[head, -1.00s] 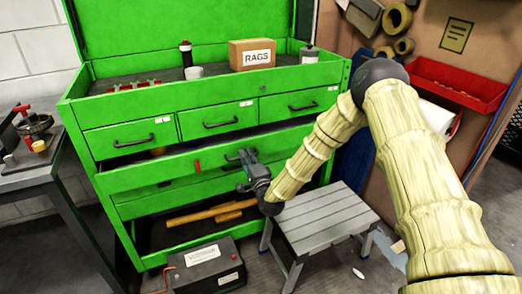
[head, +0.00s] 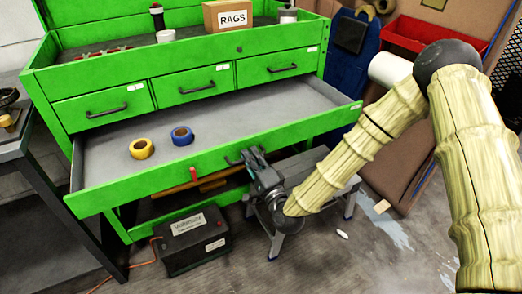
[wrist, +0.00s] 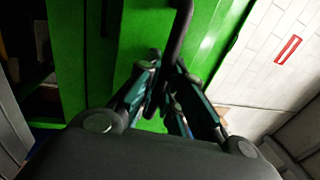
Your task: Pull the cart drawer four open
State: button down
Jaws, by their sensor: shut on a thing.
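The green cart (head: 190,57) stands before me with three small closed drawers in its upper row. The wide drawer (head: 100,200) below them is pulled well out, and its grey floor shows. A yellow tape roll (head: 142,148) and a blue tape roll (head: 182,136) lie inside it. My gripper (head: 252,160) is at the drawer's front, right of its middle, shut on the dark bar handle. The handle (wrist: 180,30) also shows in the wrist view, running down between the fingers (wrist: 160,92). The exact finger contact is dark and partly hidden.
A black battery box (head: 193,243) stands on the floor below the open drawer. A grey step stool (head: 320,190) is behind and under my forearm. A workbench (head: 40,150) is at the left. Open floor lies at the front right.

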jog(key=shift+s+d, duration=0.15)
jog(key=shift+s, duration=0.2)
jog(key=c, duration=1.5)
grip_release()
jog(key=shift+s+d, duration=0.1)
jog(key=v, duration=1.1)
jog(key=shift+s+d+f, duration=0.15)
jog(key=shift+s, duration=0.2)
